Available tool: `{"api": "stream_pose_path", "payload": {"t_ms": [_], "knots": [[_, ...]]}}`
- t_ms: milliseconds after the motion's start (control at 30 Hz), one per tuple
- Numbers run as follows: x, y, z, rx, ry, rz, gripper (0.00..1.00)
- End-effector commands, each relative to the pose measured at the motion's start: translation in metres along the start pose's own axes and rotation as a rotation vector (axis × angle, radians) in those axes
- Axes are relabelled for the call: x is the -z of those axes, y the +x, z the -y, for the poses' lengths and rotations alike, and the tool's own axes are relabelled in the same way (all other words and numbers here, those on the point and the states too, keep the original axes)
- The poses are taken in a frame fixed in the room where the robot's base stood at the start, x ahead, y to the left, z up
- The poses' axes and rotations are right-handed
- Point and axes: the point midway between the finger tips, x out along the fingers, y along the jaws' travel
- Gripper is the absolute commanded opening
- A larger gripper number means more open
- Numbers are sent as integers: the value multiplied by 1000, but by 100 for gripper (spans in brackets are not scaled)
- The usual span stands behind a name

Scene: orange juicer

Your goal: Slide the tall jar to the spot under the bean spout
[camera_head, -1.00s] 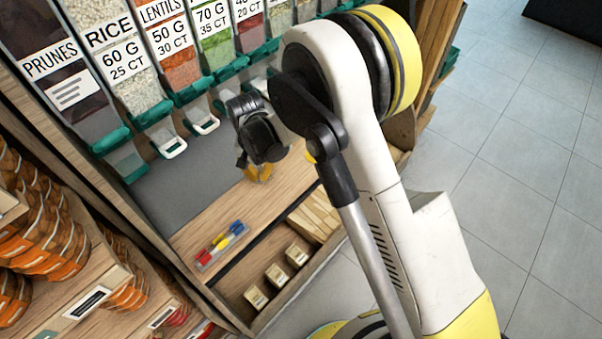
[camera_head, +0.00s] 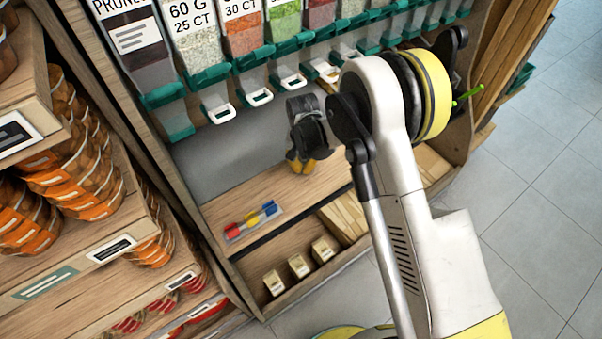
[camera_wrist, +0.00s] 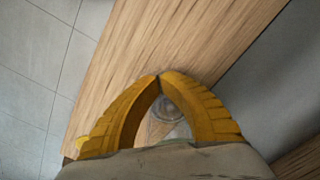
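My gripper (camera_wrist: 158,76) has yellow fingers whose tips meet in the wrist view, leaving an arched gap behind them. A clear, round, glassy thing (camera_wrist: 168,110) shows in that gap, low on the wooden counter. It may be the tall jar, but only a small part is visible, and I cannot tell whether the fingers touch it. In the head view my gripper (camera_head: 303,166) points down over the wooden counter, below the row of dispensers. I cannot make out a jar there. Several bean and grain dispensers (camera_head: 283,25) hang along the back, with pale spouts (camera_head: 259,97) below them.
A small tray of coloured clips (camera_head: 252,221) lies on the counter (camera_head: 225,212), left of my gripper. Small boxes (camera_head: 299,265) stand on the shelf below. Orange jars (camera_head: 85,170) fill the shelves at left. Open tiled floor (camera_head: 535,200) lies at right.

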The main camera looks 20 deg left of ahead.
Motion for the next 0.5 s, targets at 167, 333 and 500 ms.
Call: {"api": "stream_pose_path", "payload": {"t_ms": [167,333,500], "knots": [[1,0,0,0,0,0,0],[2,0,0,0,0,0,0],[23,1,0,0,1,0,0]]}}
